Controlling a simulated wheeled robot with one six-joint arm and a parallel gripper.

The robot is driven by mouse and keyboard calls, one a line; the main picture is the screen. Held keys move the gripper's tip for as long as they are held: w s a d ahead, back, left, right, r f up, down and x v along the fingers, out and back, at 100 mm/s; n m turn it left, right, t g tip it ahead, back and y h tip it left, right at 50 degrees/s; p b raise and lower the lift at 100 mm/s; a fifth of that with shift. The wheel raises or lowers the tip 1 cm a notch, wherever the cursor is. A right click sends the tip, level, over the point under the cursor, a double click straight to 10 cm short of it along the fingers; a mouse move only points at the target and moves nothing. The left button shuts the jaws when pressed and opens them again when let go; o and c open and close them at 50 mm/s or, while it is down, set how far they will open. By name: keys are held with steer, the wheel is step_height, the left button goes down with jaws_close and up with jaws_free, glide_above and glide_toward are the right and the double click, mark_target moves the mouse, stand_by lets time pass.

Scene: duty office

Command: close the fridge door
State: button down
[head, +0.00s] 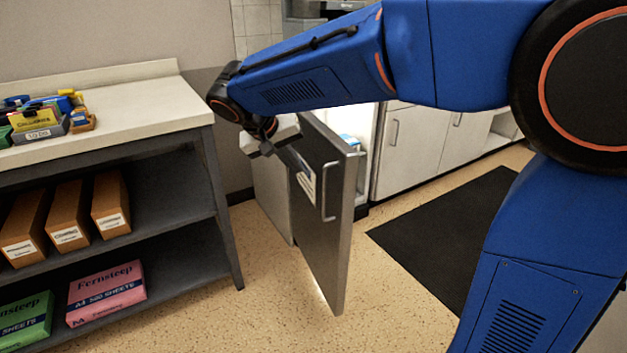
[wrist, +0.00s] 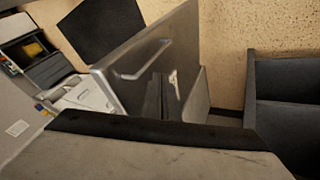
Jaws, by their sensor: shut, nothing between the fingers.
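The fridge door (head: 335,235) stands open in the head view, a dark grey panel with a vertical handle (head: 326,192) and a white label (head: 306,184) on its outer face. Its lit edge and a bit of the bright interior show behind it. My gripper (head: 299,162) is shut and empty, close to the upper outer face near the label. In the wrist view the door (wrist: 185,45) shows its handle (wrist: 146,62), with my dark fingers (wrist: 158,97) in front of it. I cannot tell whether they touch the door.
A shelf unit (head: 190,121) with boxes and paper packs stands at the left. White cabinets (head: 412,140) line the back, and a black mat (head: 445,235) lies on the floor at the right. The floor in front of the door is clear.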

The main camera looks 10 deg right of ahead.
steer(key=w+d+r+x, duration=0.1)
steer(key=x, duration=1)
stand_by(0.3)
steer(key=shift+w, duration=0.1)
